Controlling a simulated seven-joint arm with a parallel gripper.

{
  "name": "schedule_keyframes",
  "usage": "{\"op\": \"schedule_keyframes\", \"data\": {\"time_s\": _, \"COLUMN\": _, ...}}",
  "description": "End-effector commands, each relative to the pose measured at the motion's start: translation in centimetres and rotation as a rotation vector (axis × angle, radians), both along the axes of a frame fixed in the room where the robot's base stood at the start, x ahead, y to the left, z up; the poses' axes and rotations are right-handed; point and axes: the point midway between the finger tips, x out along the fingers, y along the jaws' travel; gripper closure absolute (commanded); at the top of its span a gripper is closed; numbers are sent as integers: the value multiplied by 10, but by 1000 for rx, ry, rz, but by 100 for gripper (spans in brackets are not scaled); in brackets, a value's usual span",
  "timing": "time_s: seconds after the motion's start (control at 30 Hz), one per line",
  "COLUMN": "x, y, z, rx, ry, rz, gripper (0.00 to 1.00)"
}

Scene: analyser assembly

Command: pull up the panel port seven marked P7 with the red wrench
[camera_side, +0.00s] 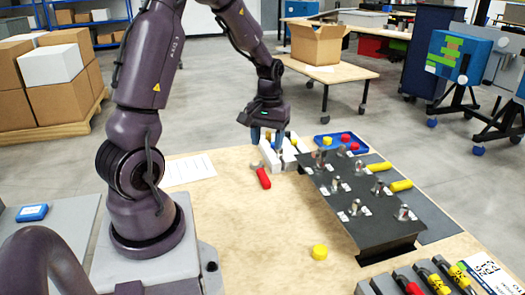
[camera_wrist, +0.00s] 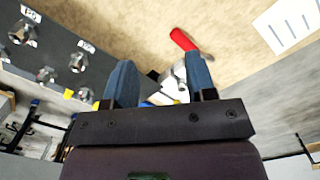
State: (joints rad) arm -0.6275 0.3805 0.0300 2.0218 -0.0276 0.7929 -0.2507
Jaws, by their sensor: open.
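The red wrench (camera_side: 263,179) lies on the wooden table, left of the black panel (camera_side: 345,225). Its red handle also shows in the wrist view (camera_wrist: 183,40), beyond the fingertips; its head end is unclear there. The panel carries several metal ports with small white labels. I cannot tell which port is P7, as the labels are too small or turned to read surely. My gripper (camera_side: 267,138) is open and above the table, behind the wrench, over white blocks (camera_side: 272,156). In the wrist view its two blue fingers (camera_wrist: 160,75) are spread apart, with nothing held between them.
Yellow pieces (camera_side: 401,186) lie along the panel's right side. A yellow knob (camera_side: 320,252) stands on clear table in front. A rack of tools (camera_side: 425,278) is at the front right.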

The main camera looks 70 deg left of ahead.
Motion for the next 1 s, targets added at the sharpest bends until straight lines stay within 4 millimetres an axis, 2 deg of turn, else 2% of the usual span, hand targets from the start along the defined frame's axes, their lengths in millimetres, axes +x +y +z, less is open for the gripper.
{"op": "schedule_keyframes", "data": {"time_s": 0.03, "x": -2, "y": 19, "z": -23, "rx": -14, "ry": 25, "rz": 83, "gripper": 49}}
{"op": "schedule_keyframes", "data": {"time_s": 0.2, "x": -5, "y": 69, "z": -82, "rx": -22, "ry": 59, "rz": 336, "gripper": 49}}
{"op": "schedule_keyframes", "data": {"time_s": 0.33, "x": 1, "y": 97, "z": -110, "rx": 3, "ry": 43, "rz": 492, "gripper": 49}}
{"op": "schedule_keyframes", "data": {"time_s": 0.4, "x": 16, "y": 111, "z": -104, "rx": 39, "ry": -7, "rz": 568, "gripper": 49}}
{"op": "schedule_keyframes", "data": {"time_s": 0.67, "x": 19, "y": 113, "z": -109, "rx": 50, "ry": -23, "rz": 649, "gripper": 49}}
{"op": "schedule_keyframes", "data": {"time_s": 1.0, "x": 19, "y": 112, "z": -145, "rx": 49, "ry": -21, "rz": 646, "gripper": 49}}
